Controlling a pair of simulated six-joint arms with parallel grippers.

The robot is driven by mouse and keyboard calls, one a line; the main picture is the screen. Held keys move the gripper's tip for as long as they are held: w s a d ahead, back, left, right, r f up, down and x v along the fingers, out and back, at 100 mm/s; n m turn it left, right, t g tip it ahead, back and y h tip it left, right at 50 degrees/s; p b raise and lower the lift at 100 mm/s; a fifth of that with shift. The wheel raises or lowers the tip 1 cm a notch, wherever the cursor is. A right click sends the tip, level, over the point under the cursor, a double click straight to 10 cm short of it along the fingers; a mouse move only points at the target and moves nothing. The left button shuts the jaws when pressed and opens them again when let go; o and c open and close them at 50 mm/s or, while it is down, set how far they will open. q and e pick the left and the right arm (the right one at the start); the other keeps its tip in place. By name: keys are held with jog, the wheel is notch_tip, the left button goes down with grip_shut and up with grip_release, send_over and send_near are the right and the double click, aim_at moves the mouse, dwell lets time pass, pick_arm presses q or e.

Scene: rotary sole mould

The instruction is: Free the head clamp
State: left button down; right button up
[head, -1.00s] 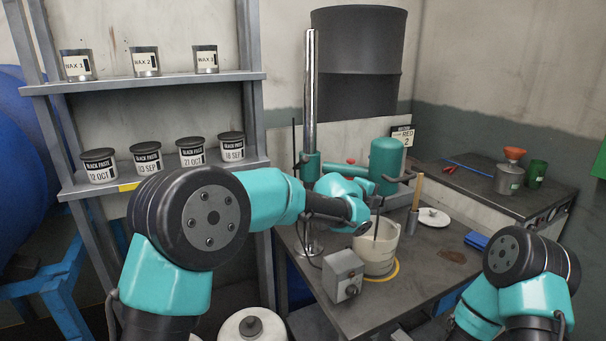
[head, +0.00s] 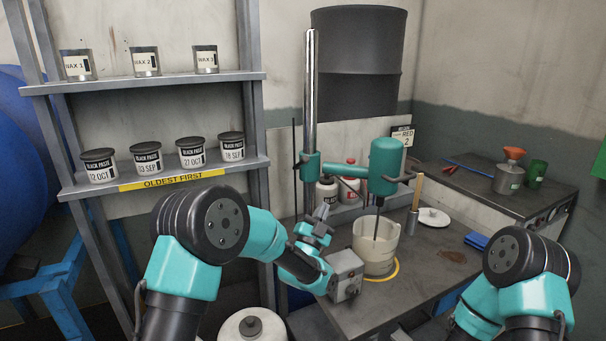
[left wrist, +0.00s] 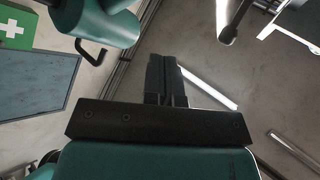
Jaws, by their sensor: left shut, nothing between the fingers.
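The teal head clamp (head: 309,168) sits around the upright chrome post (head: 311,95), with a small dark part at its left side. A teal arm joins it to the teal mixer head (head: 387,166), whose thin shaft goes down into the cream pot (head: 377,248). My left gripper (head: 322,211) is shut and empty, pointing up below the clamp and in front of the post, apart from the clamp. In the left wrist view its fingers (left wrist: 165,75) are together. A teal body with a black hooked handle (left wrist: 92,52) shows at upper left. My right gripper is out of view.
A grey control box (head: 344,275) stands close to my left wrist, on the bench. Bottles (head: 349,185) stand behind the clamp arm. A shelf of paste tins (head: 191,152) is at left. A stick in a grey cup (head: 413,218) stands right of the pot.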

aim_at(299, 164)
pick_arm(q)
jog(key=s+a+f+n+t+y, duration=0.1)
jog(key=s+a+n+t+y, duration=0.2)
jog(key=a+n+y, duration=0.3)
jog(key=shift+s+a+f+n+t+y, duration=0.2)
jog(key=shift+a+f+n+t+y, duration=0.2)
jog(key=shift+t+y, duration=0.45)
jog(key=shift+w+r, duration=0.1)
jog(key=x, duration=1.4)
